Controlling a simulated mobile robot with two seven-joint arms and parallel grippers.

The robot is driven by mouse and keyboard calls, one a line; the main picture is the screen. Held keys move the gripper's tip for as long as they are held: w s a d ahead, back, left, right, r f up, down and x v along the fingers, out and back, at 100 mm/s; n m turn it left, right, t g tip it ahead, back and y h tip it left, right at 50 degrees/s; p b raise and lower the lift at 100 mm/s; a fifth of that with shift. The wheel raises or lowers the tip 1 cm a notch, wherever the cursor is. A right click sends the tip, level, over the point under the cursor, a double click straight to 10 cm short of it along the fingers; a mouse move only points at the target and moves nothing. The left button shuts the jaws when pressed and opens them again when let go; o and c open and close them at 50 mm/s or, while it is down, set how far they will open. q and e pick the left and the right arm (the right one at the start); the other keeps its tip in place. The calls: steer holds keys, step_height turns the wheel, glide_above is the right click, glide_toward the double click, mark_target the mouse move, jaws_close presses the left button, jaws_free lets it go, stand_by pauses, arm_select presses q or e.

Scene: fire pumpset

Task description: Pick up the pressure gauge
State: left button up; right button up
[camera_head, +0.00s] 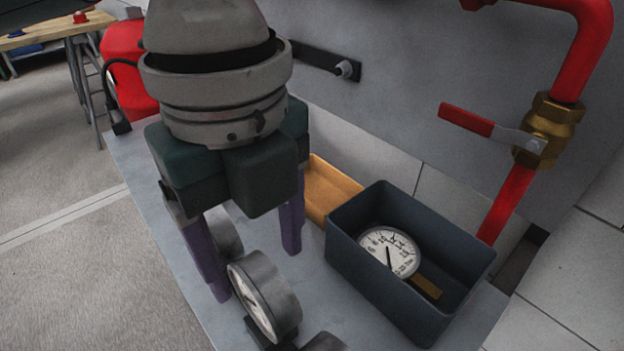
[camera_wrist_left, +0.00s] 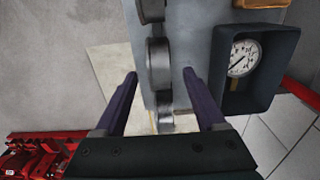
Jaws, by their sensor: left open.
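A round grey pressure gauge (camera_head: 263,297) with a white dial stands on the grey table, seen partly edge-on. A second grey gauge (camera_head: 226,236) is partly hidden behind a finger of my left gripper. Another gauge (camera_head: 389,251) lies face up in a dark bin (camera_head: 345,262). My left gripper (camera_head: 256,272) is open and empty, its purple fingers pointing down over the row of gauges. In the left wrist view a gauge (camera_wrist_left: 159,66) appears between the fingertips (camera_wrist_left: 160,74); whether they reach down beside it I cannot tell. My right gripper is out of view.
An orange-brown wooden tray or block (camera_head: 333,187) lies behind the bin. A red pipe (camera_head: 508,200) with a brass valve (camera_head: 548,128) and red lever stands at the right by the grey wall. A red object (camera_head: 126,68) is at the back left.

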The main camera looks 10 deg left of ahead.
arm_select(q)
step_height(320, 180, down, 3)
steer(key=shift+s+r, duration=0.15)
step_height(320, 180, down, 6)
steer(key=shift+r+b, duration=0.15)
steer(key=shift+b, duration=0.65)
steer(key=shift+c, duration=0.4)
jaws_close()
